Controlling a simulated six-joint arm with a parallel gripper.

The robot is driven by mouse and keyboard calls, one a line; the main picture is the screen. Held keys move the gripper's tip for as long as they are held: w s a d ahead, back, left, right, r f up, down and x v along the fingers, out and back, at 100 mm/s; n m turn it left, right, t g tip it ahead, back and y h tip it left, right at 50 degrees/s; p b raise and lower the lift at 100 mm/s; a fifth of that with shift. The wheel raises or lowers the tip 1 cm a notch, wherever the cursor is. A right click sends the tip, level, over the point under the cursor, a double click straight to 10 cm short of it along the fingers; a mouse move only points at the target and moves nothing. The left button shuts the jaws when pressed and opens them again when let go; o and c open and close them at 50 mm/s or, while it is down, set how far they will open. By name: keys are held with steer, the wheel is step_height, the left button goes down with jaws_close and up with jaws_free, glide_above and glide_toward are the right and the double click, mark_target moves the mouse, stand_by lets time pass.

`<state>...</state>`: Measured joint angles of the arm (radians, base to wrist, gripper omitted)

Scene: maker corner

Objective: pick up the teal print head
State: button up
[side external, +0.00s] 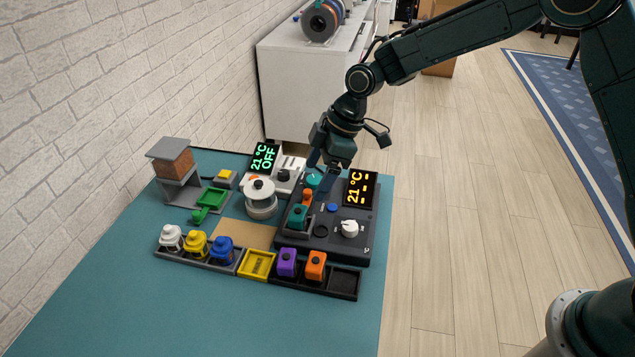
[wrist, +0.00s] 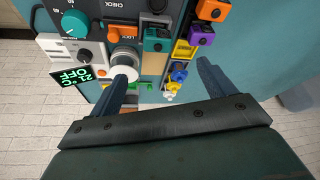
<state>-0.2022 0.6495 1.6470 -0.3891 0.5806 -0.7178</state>
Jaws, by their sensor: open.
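The teal print head (side external: 297,216) sits in a slot at the left edge of the dark machine (side external: 318,247), behind the rack of other heads. It also shows in the wrist view (wrist: 157,40), above and between my fingers, next to an orange lock lever (wrist: 126,33). My gripper (side external: 319,176) is open and empty above the machine's far end, beside its display. It is apart from the print head, which stands nearer the side camera. In the wrist view my gripper (wrist: 160,73) shows both fingers spread with nothing between them.
Purple (side external: 287,262) and orange (side external: 315,266) heads stand in a black rack at the front, next to a yellow tray (side external: 257,264). The front-left mat is clear.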

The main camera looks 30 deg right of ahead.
mark_target(298, 210)
steer(key=x, duration=0.6)
steer(key=shift+w+a+f, duration=0.1)
steer(key=shift+a+f, duration=0.05)
steer(key=shift+f, duration=0.1)
steer(key=shift+f, duration=0.1)
steer(key=shift+x, duration=2.5)
steer(key=shift+w, duration=0.15)
steer(key=c, duration=1.1)
step_height(298, 210, up, 20)
steer(key=shift+r, duration=0.1)
